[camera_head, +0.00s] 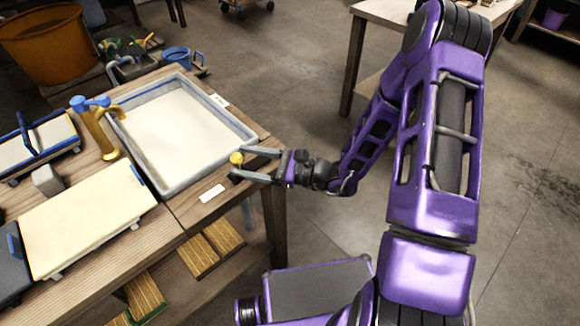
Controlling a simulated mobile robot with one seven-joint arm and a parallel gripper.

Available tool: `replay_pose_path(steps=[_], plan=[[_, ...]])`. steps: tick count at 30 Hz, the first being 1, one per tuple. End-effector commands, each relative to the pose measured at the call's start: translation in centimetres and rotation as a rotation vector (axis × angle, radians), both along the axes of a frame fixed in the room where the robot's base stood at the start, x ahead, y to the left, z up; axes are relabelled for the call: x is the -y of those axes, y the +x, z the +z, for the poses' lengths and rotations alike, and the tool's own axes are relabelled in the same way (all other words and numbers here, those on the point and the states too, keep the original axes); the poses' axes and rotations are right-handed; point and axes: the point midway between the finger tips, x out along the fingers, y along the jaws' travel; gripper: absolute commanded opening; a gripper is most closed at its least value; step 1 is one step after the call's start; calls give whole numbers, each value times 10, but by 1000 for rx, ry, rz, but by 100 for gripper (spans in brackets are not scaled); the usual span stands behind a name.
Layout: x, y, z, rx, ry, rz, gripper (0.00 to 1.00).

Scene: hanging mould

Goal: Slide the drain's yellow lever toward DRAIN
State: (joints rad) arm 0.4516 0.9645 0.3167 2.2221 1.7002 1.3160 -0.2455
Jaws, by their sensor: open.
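The yellow lever (236,158) has a round knob and stands at the right front corner of a grey-rimmed vat (178,190) filled with pale liquid. My gripper (239,164) comes in from the right with its two long fingers apart. The fingertips lie close around the knob, one behind it and one in front. I cannot tell whether either finger touches it. A white label (211,193) lies on the table in front of the lever, and another label (218,101) lies behind the vat's right side. Their lettering is too small to read.
A brass tap (99,130) with a blue handle stands at the vat's left edge. A cream board (85,218) lies left of the vat. Wooden slatted pieces (212,248) lie on the lower shelf. Another table (385,12) stands behind my arm. The floor between is clear.

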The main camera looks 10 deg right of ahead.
Motion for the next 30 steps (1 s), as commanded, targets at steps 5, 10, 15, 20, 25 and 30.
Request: replay_pose_path(steps=[5,10,15,20,25,30], plan=[[43,-16,1,1,-1,-4,68],[76,-31,1,0,0,-2,68],[97,-40,0,0,1,0,68],[104,-43,0,0,1,2,68],[104,-43,0,0,0,3,68],[104,-43,0,0,0,3,68]])
